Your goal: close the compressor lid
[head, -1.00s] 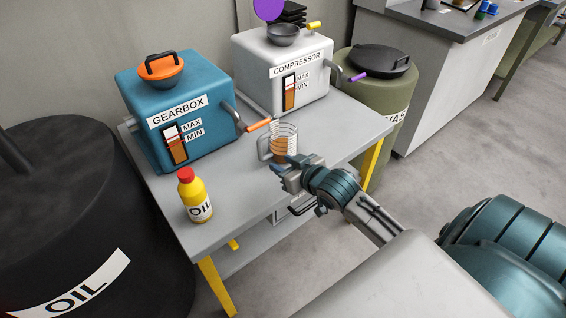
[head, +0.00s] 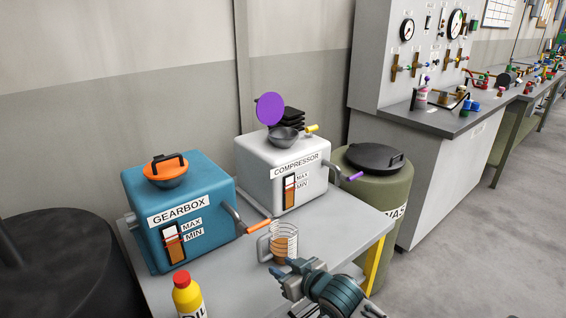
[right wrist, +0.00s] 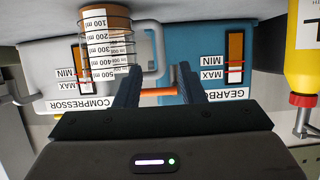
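The compressor (head: 258,165) is a white box at the back of the table. Its purple round lid (head: 269,108) stands up, open, behind the dark funnel bowl (head: 286,138) on top. The compressor also shows upside down in the right wrist view (right wrist: 50,60), where its lid is out of sight. My right gripper (head: 287,280) is near the table's front edge, in front of the measuring jug (head: 284,242). In the right wrist view its two fingers (right wrist: 158,88) are apart with nothing clamped between them. The left gripper is not in view.
The blue gearbox (head: 180,215), with its orange lid on, stands left of the compressor. A yellow oil bottle (head: 188,297) is at the front left. An olive waste drum (head: 380,190) stands right of the table. An orange-handled lever sticks out between gearbox and jug.

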